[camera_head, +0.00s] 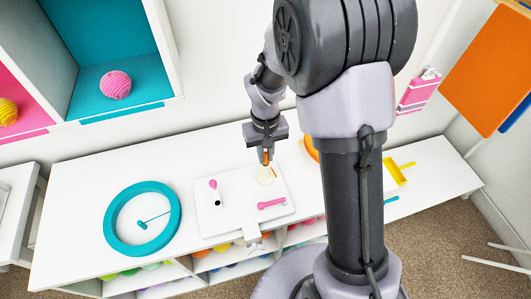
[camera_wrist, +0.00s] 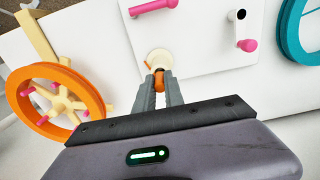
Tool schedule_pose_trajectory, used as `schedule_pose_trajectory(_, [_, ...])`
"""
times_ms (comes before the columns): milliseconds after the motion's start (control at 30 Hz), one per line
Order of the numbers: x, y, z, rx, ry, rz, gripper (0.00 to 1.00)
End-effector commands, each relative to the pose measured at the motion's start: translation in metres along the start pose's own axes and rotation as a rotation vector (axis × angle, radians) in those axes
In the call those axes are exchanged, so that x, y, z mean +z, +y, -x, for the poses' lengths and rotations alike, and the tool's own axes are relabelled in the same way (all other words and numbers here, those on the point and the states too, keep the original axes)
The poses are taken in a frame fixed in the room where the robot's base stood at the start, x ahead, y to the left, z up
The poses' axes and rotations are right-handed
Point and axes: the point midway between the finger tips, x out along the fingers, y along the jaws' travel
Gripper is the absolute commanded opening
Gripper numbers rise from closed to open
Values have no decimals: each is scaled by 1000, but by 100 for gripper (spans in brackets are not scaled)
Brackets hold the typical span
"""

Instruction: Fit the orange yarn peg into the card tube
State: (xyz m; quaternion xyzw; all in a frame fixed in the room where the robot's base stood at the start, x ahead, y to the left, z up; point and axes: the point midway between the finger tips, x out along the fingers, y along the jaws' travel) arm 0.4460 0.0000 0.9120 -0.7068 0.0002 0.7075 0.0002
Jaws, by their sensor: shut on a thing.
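My gripper (camera_head: 265,158) is over the back of a white board on the table. In the wrist view my gripper (camera_wrist: 160,80) is shut on the orange peg (camera_wrist: 159,84), which points down between the fingers. The peg (camera_head: 266,157) also shows in the head view. A cream round piece (camera_wrist: 158,59), seen also in the head view (camera_head: 266,176), stands on the board just below the peg; it looks like the card tube. The peg's tip is at or just above it; I cannot tell whether it is inside.
The white board (camera_head: 225,226) bears a pink bar (camera_head: 272,203), a pink-topped peg (camera_head: 213,184) and a dark hole. A teal ring (camera_head: 113,225) lies left. An orange wheel (camera_wrist: 92,92) is near my gripper. Yellow pieces (camera_head: 398,173) lie right. Shelves hold yarn balls.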

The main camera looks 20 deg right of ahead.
Motion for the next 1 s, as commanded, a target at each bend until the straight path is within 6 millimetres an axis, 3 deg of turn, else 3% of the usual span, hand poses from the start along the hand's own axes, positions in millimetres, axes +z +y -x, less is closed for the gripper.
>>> schedule_pose_trajectory(733, [0,0,-20,0,0,0,0])
schedule_pose_trajectory(767, [0,0,-19,0,0,0,19])
schedule_pose_trajectory(867, [0,0,-19,0,0,0,39])
schedule_pose_trajectory(1000, [0,0,-19,0,0,0,39])
